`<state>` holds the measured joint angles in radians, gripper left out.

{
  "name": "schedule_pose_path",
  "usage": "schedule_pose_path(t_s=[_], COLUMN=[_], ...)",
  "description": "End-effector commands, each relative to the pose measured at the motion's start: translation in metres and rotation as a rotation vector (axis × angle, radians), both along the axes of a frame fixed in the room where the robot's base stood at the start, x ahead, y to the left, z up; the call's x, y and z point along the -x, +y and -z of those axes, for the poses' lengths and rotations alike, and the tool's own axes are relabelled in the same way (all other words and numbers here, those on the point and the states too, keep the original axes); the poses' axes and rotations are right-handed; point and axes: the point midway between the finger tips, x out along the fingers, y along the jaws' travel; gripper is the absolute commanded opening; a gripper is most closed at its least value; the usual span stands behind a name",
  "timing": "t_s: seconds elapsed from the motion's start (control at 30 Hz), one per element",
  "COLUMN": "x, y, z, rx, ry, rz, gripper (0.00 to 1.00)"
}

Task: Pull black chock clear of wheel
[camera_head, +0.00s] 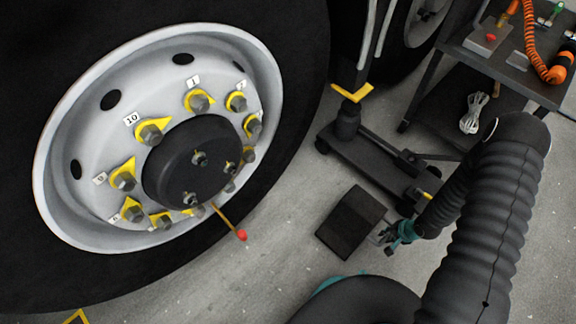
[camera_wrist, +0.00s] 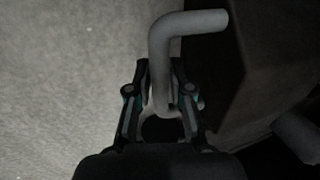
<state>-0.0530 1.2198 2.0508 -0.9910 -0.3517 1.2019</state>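The black chock (camera_head: 351,222) lies on the grey floor to the right of the big wheel (camera_head: 160,140), with bare floor showing between it and the tyre in the head view. In the wrist view its dark body (camera_wrist: 265,60) fills the upper right, with a bent grey bar handle (camera_wrist: 188,22) at its side. My gripper (camera_head: 388,235) is low at the chock's right side. In the wrist view my gripper's fingers (camera_wrist: 160,68) stand close on both sides of the handle bar and look shut on it. The handle is too small to make out clearly in the head view.
A black wheeled jack (camera_head: 370,158) with a yellow top stands just behind the chock. A dark tool cart (camera_head: 510,60) stands at the upper right. A red-tipped rod (camera_head: 241,235) sticks out from the wheel.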

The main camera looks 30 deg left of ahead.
Motion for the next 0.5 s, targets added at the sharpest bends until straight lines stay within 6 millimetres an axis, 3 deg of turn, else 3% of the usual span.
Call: schedule_pose_path(t_s=[0.1, 0.5], x=[0.0003, -0.0004], y=[0.0000, 0.0005], z=[0.0002, -0.0002], rx=[0.000, -0.001], ry=[0.000, -0.001], rz=[0.000, 0.000], gripper=[0.46, 0.46])
